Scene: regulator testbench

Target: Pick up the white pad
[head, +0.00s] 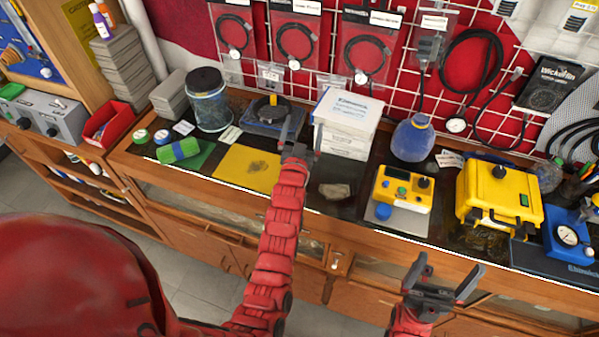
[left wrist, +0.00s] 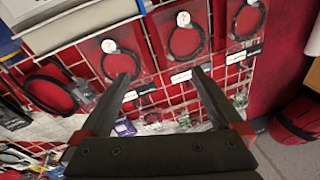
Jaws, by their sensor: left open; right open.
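A small pale, whitish-grey pad (head: 335,191) lies flat on the dark counter, below the stack of white boxes. I cannot tell for certain that it is the white pad. My left gripper (head: 301,133) is open and empty, up and left of this pad, between a black round device and the white boxes. In the left wrist view its two spread fingers (left wrist: 163,78) point at the hanging packets, with nothing between them; the pad is not seen there. My right gripper (head: 446,272) is open and empty, in front of the counter's front edge, low and right of the pad.
White boxes (head: 346,124) stand close right of my left gripper. A black round device (head: 268,114) is to its left. A yellow sheet (head: 246,168) lies left of my left forearm. A yellow instrument (head: 403,188) and a blue bottle (head: 412,138) stand to the right. Packets hang on the wall grid.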

